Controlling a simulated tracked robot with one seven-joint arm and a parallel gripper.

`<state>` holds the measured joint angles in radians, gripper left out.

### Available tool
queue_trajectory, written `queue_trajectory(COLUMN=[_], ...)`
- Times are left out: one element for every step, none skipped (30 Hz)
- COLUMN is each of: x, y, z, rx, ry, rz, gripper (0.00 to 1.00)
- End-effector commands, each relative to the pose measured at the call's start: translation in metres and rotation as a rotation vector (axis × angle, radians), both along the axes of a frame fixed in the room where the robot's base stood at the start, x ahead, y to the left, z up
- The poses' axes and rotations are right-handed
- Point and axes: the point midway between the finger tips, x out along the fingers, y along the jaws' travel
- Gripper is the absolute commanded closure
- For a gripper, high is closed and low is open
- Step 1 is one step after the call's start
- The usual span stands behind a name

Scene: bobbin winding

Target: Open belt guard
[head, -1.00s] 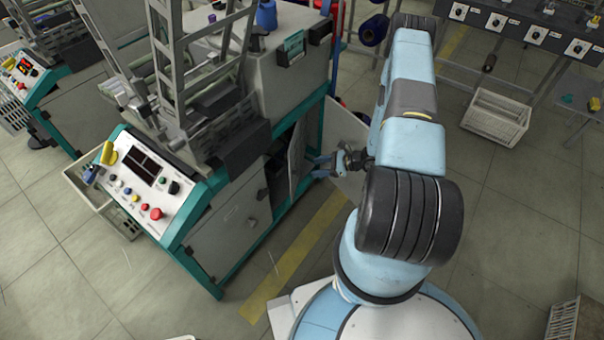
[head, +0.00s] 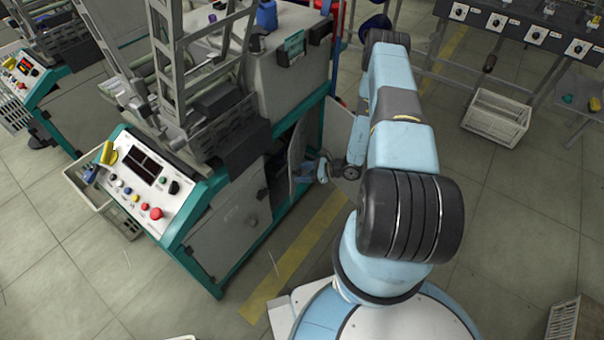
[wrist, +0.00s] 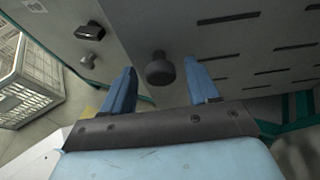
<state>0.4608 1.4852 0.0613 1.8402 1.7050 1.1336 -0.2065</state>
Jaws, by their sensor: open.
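The wrist view shows a grey panel with slots (wrist: 240,50), which I take to be the belt guard, and a dark round knob (wrist: 160,70) on it. My gripper (wrist: 168,84) is open, with one blue finger on each side of the knob in the picture. No contact shows, and I cannot tell how deep the knob sits between the fingers. In the head view, my gripper (head: 312,172) is beside a narrow grey panel (head: 296,155) standing out from the machine's dark opening. The knob cannot be made out there.
The winding machine (head: 225,225) has a teal frame and a control panel at its left. Another light panel (head: 336,125) stands out behind my gripper, partly hidden by my arm. A white crate (head: 495,117) stands on the floor at the right. Floor in front is clear.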

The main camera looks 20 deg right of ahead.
Motion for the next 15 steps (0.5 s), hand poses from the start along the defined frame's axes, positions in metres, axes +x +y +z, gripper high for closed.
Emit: queue_trajectory(x=[0.0001,0.0001,0.0001,0.0001,0.0001,0.0,0.0,0.0,0.0,0.0,0.0,0.0,0.0,0.0,0.0], y=[0.0,0.0,0.0,0.0,0.0,-0.0001,-0.0001,-0.0002,-0.0002,-0.0002,-0.0002,-0.0003,-0.0003,-0.0003,-0.0003], z=[0.0,0.0,0.0,0.0,0.0,0.0,0.0,0.0001,0.0001,0.0001,0.0001,0.0001,0.0001,0.0001,0.0001], rx=[0.0,0.0,0.0,0.0,0.0,0.0,0.0,0.0,0.0,0.0,0.0,0.0,0.0,0.0,0.0], ry=[0.0,0.0,0.0,0.0,0.0,0.0,0.0,0.0,0.0,0.0,0.0,0.0,0.0,0.0,0.0], rz=[0.0,0.0,0.0,0.0,0.0,0.0,0.0,0.0,0.0,0.0,0.0,0.0,0.0,0.0,0.0], gripper=[0.4,0.4,0.4,0.4,0.4,0.43,0.46,0.49,0.53,0.56,0.58,0.62,0.65,0.68,0.72])
